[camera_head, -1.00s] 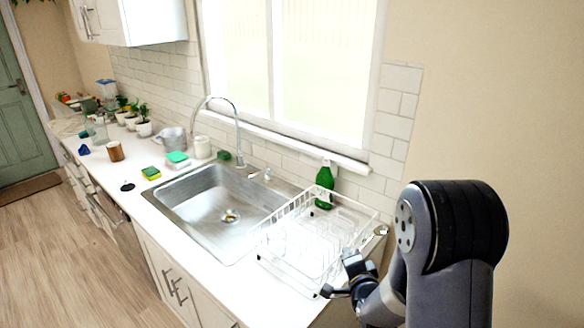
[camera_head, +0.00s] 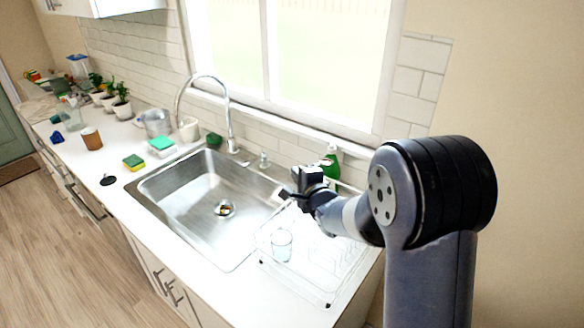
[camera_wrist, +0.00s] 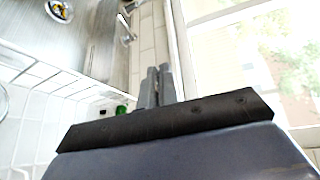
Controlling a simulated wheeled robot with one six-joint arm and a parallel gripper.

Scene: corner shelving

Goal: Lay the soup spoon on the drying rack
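The white wire drying rack (camera_head: 328,300) stands on the counter right of the sink. A clear glass (camera_head: 282,245) is in its left part. My gripper (camera_head: 287,194) is above the rack's back-left corner, near the sink's right edge. In the wrist view the two fingers (camera_wrist: 158,72) are close together, with nothing visible between them. The rack (camera_wrist: 45,80) shows at left there, apart from the fingers. I cannot make out the soup spoon in any view.
The steel sink (camera_head: 185,195) has a tall faucet (camera_head: 230,115) behind it and small coloured bits at its drain. A green bottle (camera_head: 332,160) stands behind the rack. Sponges (camera_head: 134,162), a brown cup (camera_head: 91,138) and potted plants (camera_head: 121,105) line the counter at left. The window is behind.

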